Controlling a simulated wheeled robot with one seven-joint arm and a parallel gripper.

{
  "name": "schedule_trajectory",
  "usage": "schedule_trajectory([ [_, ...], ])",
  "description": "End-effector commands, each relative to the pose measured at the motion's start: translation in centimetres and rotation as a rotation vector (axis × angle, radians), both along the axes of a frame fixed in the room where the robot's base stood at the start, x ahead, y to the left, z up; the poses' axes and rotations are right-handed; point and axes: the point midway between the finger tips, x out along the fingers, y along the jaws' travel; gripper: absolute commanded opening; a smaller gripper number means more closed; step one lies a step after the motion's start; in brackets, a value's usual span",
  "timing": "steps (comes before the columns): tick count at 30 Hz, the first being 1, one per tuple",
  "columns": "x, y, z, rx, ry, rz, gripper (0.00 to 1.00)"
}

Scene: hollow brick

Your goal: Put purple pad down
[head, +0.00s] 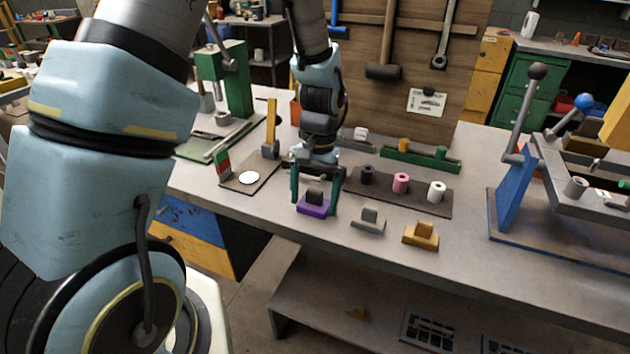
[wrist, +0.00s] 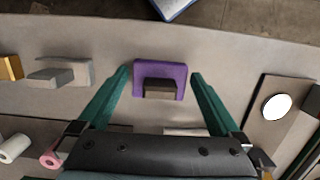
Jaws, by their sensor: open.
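The purple pad (head: 313,206), with a dark grip block on top, rests on the workbench near its front edge. It also shows in the wrist view (wrist: 172,70), between my fingers. My gripper (head: 315,200) is over it with one green finger on each side. In the wrist view my gripper (wrist: 160,80) is open, with a gap between each finger and the pad's dark block. A grey pad (head: 368,221) and a yellow pad (head: 421,235) sit to the right on the bench.
A dark board (head: 408,188) holds black, pink (head: 401,183) and white (head: 437,191) cylinders behind the pads. A brown plate with a white disc (head: 249,178) lies to the left. A blue lever fixture (head: 515,195) stands at the right. The bench between the yellow pad and fixture is clear.

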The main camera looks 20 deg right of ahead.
Motion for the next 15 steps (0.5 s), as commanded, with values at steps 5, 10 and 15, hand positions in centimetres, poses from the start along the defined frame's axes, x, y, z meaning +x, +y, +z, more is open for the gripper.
schedule_trajectory([
  [5,0.4,-0.4,2.5,-0.005,-0.006,0.0,1.0],
  [10,0.9,-0.9,6.1,-0.006,-0.007,0.001,1.0],
  [15,1.2,-1.2,9.2,-0.003,-0.004,0.001,1.0],
])
